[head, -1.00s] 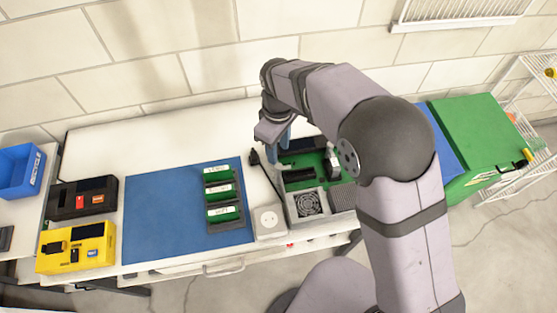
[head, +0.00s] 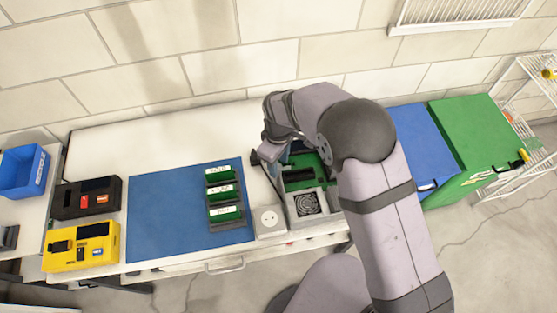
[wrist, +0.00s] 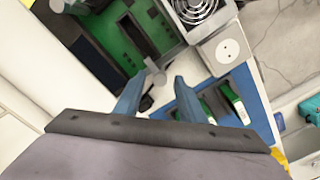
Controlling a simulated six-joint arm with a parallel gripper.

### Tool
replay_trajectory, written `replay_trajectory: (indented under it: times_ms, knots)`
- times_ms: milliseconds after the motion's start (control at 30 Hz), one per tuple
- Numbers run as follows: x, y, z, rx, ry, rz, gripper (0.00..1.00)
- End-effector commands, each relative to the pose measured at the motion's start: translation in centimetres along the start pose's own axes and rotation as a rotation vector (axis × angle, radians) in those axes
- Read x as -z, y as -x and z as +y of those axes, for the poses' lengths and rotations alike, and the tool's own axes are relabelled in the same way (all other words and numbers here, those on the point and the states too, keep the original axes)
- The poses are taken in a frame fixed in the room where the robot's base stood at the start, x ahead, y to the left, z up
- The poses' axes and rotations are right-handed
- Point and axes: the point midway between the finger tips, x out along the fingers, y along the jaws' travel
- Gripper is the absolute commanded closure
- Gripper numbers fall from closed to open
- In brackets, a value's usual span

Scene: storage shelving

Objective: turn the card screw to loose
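A grey knob-like piece (wrist: 154,76), which looks like the card screw, stands at the edge of the open computer case (wrist: 180,58) in the wrist view. My gripper (wrist: 157,80) has two blue fingers spread apart, with the knob near and between their tips. I cannot tell whether either finger touches it. The case's green board (wrist: 120,40) with a dark slot lies just beyond the fingers. In the head view my gripper (head: 284,158) is over the case's left back part, mostly covered by my wrist, and the screw cannot be made out there.
A fan (head: 307,204) sits in the case's front. A white socket box (head: 269,220) stands to its left. A blue mat (head: 165,210) carries a rack of green cards (head: 224,190). Yellow (head: 80,247) and black (head: 86,198) devices stand further left. Blue and green bins are at right.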

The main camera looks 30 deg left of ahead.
Motion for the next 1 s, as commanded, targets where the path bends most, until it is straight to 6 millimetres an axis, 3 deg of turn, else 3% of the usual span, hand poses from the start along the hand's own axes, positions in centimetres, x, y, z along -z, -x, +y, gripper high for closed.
replay_trajectory:
  times_ms: [233,367,400,767,1000]
  knots:
    - [0.02,-0.05,0.01,0.000,0.000,0.001,0.66]
    - [0.02,-0.04,0.01,0.000,0.000,0.001,0.97]
    - [0.02,-0.04,0.01,0.000,0.000,0.001,1.00]
    - [0.02,-0.06,0.01,0.000,0.035,0.001,1.00]
    - [0.04,-0.12,0.03,-0.001,0.156,0.001,1.00]
